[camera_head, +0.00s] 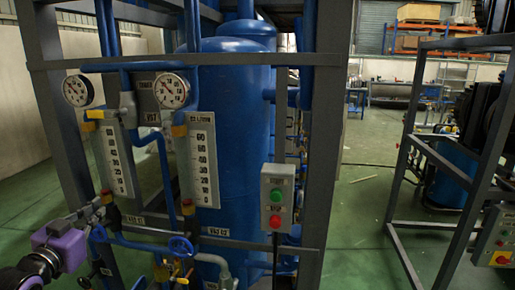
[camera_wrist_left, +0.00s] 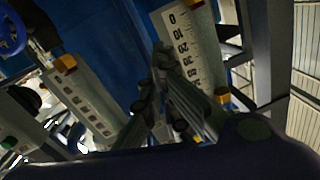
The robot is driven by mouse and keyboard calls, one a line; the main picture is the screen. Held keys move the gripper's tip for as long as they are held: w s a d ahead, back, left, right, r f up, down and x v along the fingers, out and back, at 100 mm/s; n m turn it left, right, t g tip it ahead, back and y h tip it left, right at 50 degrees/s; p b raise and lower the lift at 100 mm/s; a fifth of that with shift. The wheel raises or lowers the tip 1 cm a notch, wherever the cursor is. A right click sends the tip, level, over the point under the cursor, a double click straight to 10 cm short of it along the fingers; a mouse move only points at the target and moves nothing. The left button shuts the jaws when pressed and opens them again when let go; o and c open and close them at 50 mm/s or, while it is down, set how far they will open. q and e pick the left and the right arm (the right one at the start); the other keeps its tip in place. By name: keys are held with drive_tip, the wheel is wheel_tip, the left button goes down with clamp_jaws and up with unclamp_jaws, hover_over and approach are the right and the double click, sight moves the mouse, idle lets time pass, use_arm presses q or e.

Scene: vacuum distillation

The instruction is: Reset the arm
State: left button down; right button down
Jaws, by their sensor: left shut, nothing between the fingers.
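My left gripper (camera_head: 102,200) is at the lower left of the head view, beyond the purple wrist part. It is in front of the left side of the blue vessel rig, close to the lower end of the left white scale (camera_head: 113,160). In the left wrist view the fingers of my left gripper (camera_wrist_left: 162,55) are together and empty, with scales and blue pipework behind them. Whether the fingertips touch any pipe is hard to tell. My right gripper is in neither view.
A tall blue tank (camera_head: 240,130) stands inside a grey frame. Gauges (camera_head: 172,91), a blue valve wheel (camera_head: 180,247) and a control box with green and red buttons (camera_head: 277,198) are nearby. Green floor (camera_head: 362,215) is open between the rig and another frame at right.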

use_arm(q)
drive_tip(key=s+d+f+g, duration=0.2)
drive_tip(key=s+d+f, duration=0.25)
drive_tip(key=f, duration=0.45)
drive_tip(key=s+d+f+g, duration=0.1)
drive_tip(key=s+d+f, duration=0.3)
drive_tip(key=f, duration=0.6)
drive_tip(key=s+d+f+g, duration=0.25)
drive_tip(key=s+f, duration=0.35)
drive_tip(key=f, duration=0.3)
drive_tip(key=s+d+f+g, duration=0.1)
drive_tip(key=s+d+f, duration=0.3)
drive_tip(key=s, duration=0.3)
drive_tip(key=s+d+f+n+g+h+p, duration=0.1)
drive_tip(key=s+d+f, duration=0.4)
drive_tip(key=s, duration=0.3)
drive_tip(key=s+d+f+g, duration=0.1)
drive_tip(key=s+d+f, duration=0.3)
drive_tip(key=s+d, duration=0.3)
drive_tip(key=shift+s+f+p, duration=0.3)
drive_tip(key=shift+s+f, duration=0.1)
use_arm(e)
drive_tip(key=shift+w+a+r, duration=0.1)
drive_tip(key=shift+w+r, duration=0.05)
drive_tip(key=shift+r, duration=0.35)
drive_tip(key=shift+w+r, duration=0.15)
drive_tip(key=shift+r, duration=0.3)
